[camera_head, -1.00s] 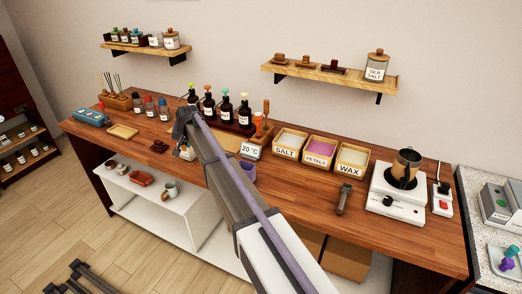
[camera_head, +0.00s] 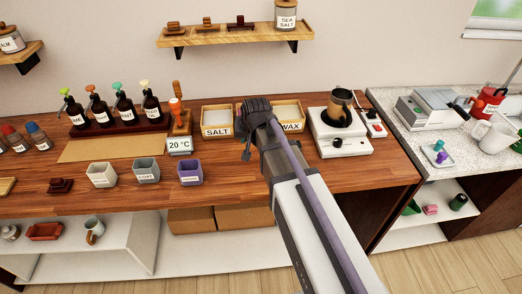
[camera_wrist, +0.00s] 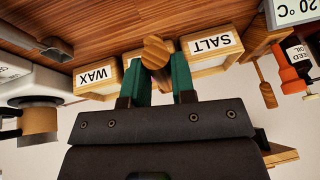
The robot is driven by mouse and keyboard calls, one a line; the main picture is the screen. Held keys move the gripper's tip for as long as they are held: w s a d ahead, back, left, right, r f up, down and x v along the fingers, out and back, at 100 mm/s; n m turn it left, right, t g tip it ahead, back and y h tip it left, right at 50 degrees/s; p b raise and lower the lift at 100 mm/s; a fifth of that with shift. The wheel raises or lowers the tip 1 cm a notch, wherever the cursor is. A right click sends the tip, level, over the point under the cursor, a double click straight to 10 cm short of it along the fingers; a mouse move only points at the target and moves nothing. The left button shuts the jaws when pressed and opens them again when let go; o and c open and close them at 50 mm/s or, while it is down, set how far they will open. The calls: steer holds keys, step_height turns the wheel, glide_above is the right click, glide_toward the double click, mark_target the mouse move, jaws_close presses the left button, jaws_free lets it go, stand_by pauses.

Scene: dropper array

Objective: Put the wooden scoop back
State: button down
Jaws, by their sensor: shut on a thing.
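In the wrist view, where the scene appears upside down, my gripper (camera_wrist: 162,84) has its two green fingers on a wooden piece, the wooden scoop (camera_wrist: 154,52). Only its rounded wooden end shows clearly. In the head view my gripper (camera_head: 256,112) is over the row of wooden boxes and hides the scoop. The salt box (camera_head: 217,131) stands to its left, and the wax box (camera_head: 291,126) to its right. The salt box (camera_wrist: 211,44) and wax box (camera_wrist: 95,75) flank the fingers in the wrist view. The box between them is mostly hidden.
A 20 °C display (camera_head: 179,145) and pump bottles (camera_head: 125,112) stand left of the boxes. White, grey and purple cups (camera_head: 190,173) stand in front. A hot plate (camera_head: 338,135) with a pot (camera_head: 341,104) is at right. A shelf (camera_head: 236,40) hangs above.

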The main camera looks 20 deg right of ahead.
step_height(320, 180, down, 10)
steer(key=b, duration=1)
steer(key=shift+f, duration=0.25)
steer(key=shift+r, duration=0.3)
steer(key=shift+f, duration=0.3)
steer(key=c, duration=0.9)
jaws_free()
steer(key=shift+r, duration=0.1)
steer(key=shift+c, duration=0.2)
